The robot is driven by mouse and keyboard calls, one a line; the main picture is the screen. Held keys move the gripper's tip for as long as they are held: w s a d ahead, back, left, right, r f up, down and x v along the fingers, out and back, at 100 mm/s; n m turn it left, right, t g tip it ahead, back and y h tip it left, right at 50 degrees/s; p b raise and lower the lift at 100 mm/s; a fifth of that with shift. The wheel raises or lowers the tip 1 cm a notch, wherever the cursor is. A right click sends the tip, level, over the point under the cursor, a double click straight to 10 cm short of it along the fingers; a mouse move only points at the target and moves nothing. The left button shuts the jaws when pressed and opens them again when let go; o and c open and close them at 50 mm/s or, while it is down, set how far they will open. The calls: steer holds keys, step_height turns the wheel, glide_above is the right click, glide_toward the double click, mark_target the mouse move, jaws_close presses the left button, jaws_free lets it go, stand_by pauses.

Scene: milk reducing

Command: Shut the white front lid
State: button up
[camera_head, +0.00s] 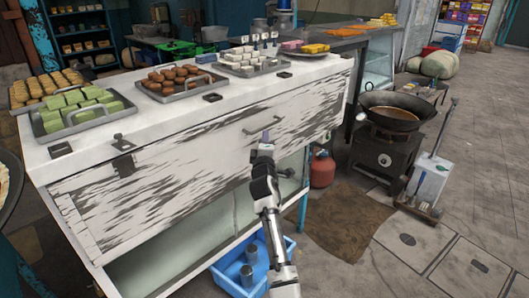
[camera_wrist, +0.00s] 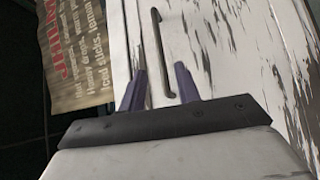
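The white front lid (camera_head: 200,150) is the worn, peeling panel across the front of the counter. I cannot tell whether it sits fully flush. Its thin dark bar handle (camera_head: 268,123) is near the middle of its upper part. My gripper (camera_head: 265,137) is in front of the lid, just below and close to the handle. In the wrist view my gripper (camera_wrist: 160,70) is open, with its two purple fingers apart. The handle (camera_wrist: 156,40) appears between and beyond them against the white lid (camera_wrist: 225,50). Contact cannot be made out.
Trays of sweets (camera_head: 75,115) stand on the white countertop (camera_head: 170,115). A blue crate (camera_head: 225,277) with metal cups is below. A red gas cylinder (camera_head: 322,170), a stove with a wok (camera_head: 393,112) and a brown mat (camera_head: 350,218) are to the right. Floor is clear at lower right.

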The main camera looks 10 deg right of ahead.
steer(key=s, duration=0.4)
steer(key=shift+s+a+f+b, duration=0.2)
steer(key=shift+a+f+b, duration=0.05)
steer(key=shift+a+b, duration=0.05)
